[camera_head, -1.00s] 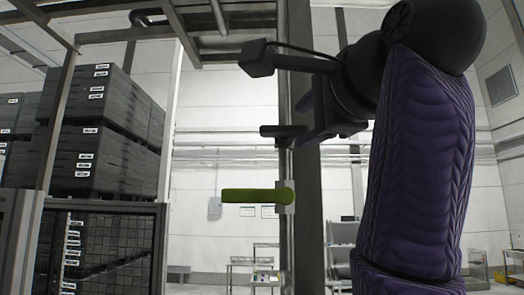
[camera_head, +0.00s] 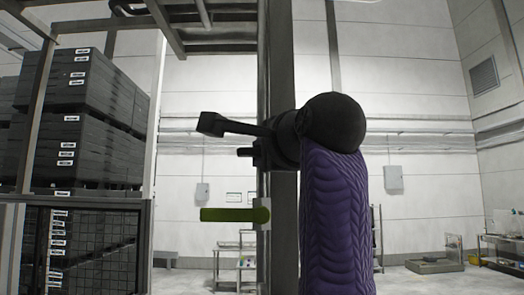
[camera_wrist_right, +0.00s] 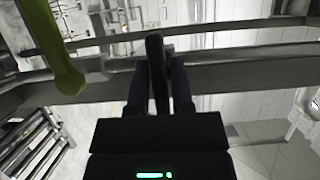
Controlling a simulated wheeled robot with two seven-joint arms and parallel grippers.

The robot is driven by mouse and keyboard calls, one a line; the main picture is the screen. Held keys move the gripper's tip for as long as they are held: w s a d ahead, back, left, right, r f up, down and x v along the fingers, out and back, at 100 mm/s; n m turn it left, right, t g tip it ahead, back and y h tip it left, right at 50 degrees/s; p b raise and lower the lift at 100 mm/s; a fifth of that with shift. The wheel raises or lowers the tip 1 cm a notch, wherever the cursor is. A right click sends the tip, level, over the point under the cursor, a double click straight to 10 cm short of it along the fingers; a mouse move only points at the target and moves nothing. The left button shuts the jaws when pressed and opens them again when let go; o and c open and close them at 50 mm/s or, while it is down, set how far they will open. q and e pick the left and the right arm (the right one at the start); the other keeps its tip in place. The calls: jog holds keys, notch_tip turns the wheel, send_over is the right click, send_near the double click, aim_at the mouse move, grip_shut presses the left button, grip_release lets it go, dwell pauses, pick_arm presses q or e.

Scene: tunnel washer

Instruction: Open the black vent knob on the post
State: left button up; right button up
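The black vent knob shows in the right wrist view as a dark upright bar (camera_wrist_right: 156,70) at the post. In the head view only a short dark stub (camera_head: 245,152) shows left of my right gripper (camera_head: 263,153). The post (camera_head: 281,90) rises just behind it. In the wrist view the two fingers of my right gripper (camera_wrist_right: 159,85) stand on either side of the bar. Whether they press on it, I cannot tell. A green lever handle (camera_head: 232,214) points left from the post below the gripper; it also shows in the wrist view (camera_wrist_right: 50,45). My left gripper is not in view.
Dark stacked crates (camera_head: 80,120) with white labels stand at the left above a dark cage (camera_head: 95,245). A metal frame (camera_head: 190,45) crosses overhead. A small table (camera_head: 235,262) stands behind the post.

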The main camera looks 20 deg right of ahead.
grip_shut()
jog(key=n+g, duration=0.1)
jog(key=n, duration=0.2)
jog(key=shift+h, duration=0.4)
jog(key=n+g+h, duration=0.1)
jog(key=n, duration=0.2)
jog(key=shift+n+g, duration=0.4)
jog(key=n+g+h, duration=0.1)
jog(key=n, duration=0.2)
jog(key=shift+f+h, duration=0.1)
jog(key=shift+h, duration=0.3)
jog(key=n+g+h, duration=0.1)
jog(key=n+h, duration=0.1)
jog(key=n, duration=0.1)
jog(key=shift+f+n+h, duration=0.1)
jog(key=shift+n+h, duration=0.2)
jog(key=shift+n, duration=0.1)
jog(key=o, duration=0.5)
grip_release()
